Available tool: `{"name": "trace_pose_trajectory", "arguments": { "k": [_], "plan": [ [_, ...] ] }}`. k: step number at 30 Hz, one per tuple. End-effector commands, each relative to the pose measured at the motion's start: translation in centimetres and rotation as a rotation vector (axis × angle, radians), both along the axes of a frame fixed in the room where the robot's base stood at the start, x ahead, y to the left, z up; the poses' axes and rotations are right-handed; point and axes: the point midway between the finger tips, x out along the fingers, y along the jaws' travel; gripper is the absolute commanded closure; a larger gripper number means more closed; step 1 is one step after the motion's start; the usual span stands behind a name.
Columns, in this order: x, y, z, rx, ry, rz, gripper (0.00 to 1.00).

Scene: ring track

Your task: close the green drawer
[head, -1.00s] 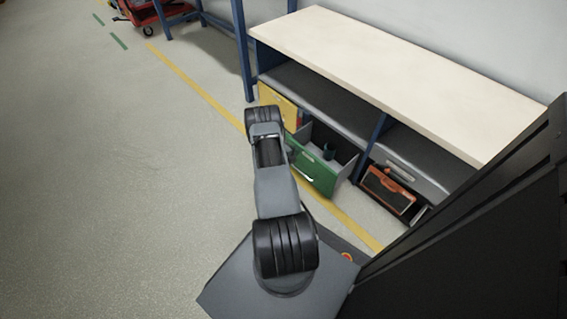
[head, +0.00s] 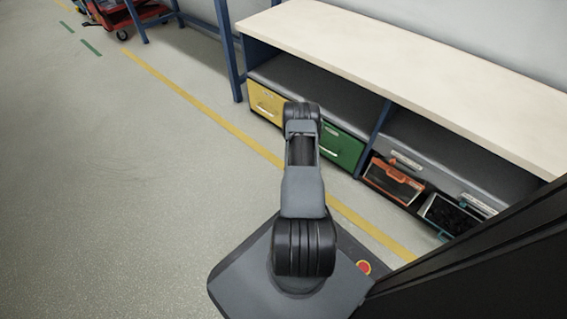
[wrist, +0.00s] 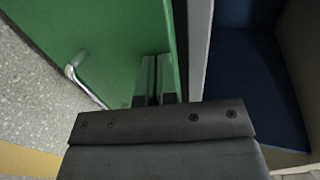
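The green drawer (head: 342,148) sits under the bench. In the head view its front looks level with the yellow drawer beside it, and part of it is hidden by my arm. In the wrist view the green front (wrist: 100,50) fills the left side, with its metal handle (wrist: 75,70) at the left. My gripper (wrist: 154,82) is over the green front near its right edge in that view. Its fingers are close together with nothing visible between them. I cannot tell whether they touch the front. My gripper is hidden behind my arm in the head view.
A yellow drawer (head: 266,103) is left of the green one. An orange-framed bin (head: 392,180) and a dark bin (head: 450,214) are to the right. The pale bench top (head: 400,65) runs above them. A yellow line (head: 200,103) crosses the open floor on the left.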

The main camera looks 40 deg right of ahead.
Motion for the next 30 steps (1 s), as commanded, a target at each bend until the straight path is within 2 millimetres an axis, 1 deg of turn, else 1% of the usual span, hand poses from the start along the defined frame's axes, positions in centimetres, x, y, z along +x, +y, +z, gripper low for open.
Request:
{"name": "trace_pose_trajectory", "arguments": {
  "k": [1,12,14,17,20,24,30],
  "plan": [
    [0.2,-0.4,0.2,-0.005,-0.004,0.003,1.0],
    [-0.3,-1.0,0.4,-0.007,-0.006,-0.005,1.0],
    [-0.3,-1.0,0.4,-0.007,-0.006,-0.006,1.0],
    [-0.4,-0.5,0.6,-0.006,-0.005,-0.007,1.0],
    [-0.4,1.0,0.7,-0.004,-0.002,-0.004,1.0],
    [-0.3,4.2,0.8,0.001,0.003,0.005,1.0],
    [-0.5,8.3,2.1,0.0,0.002,0.006,1.0]
  ]
}}
